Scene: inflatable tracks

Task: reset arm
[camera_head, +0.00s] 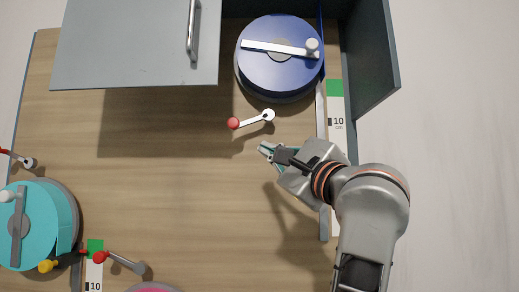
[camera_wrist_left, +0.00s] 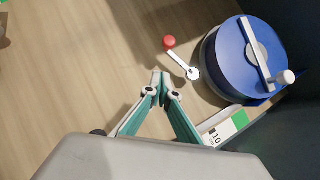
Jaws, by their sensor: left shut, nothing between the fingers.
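My left gripper (camera_head: 268,150) reaches in over the wooden board from the lower right of the head view. Its teal fingers are together with nothing between them, also in the left wrist view (camera_wrist_left: 160,80). A small lever with a red knob (camera_head: 233,123) is just beyond the fingertips, apart from them; it also shows in the left wrist view (camera_wrist_left: 169,42). A blue round drum with a white crank (camera_head: 280,70) stands past the lever; the left wrist view shows it at the right (camera_wrist_left: 235,75). My right gripper is not in view.
A grey door panel with a handle (camera_head: 130,45) covers the upper left. A dark cabinet wall (camera_head: 372,55) stands at the upper right. A teal drum (camera_head: 65,220) and another red-knobbed lever (camera_head: 125,262) are at the lower left. The board's middle (camera_head: 170,180) is clear.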

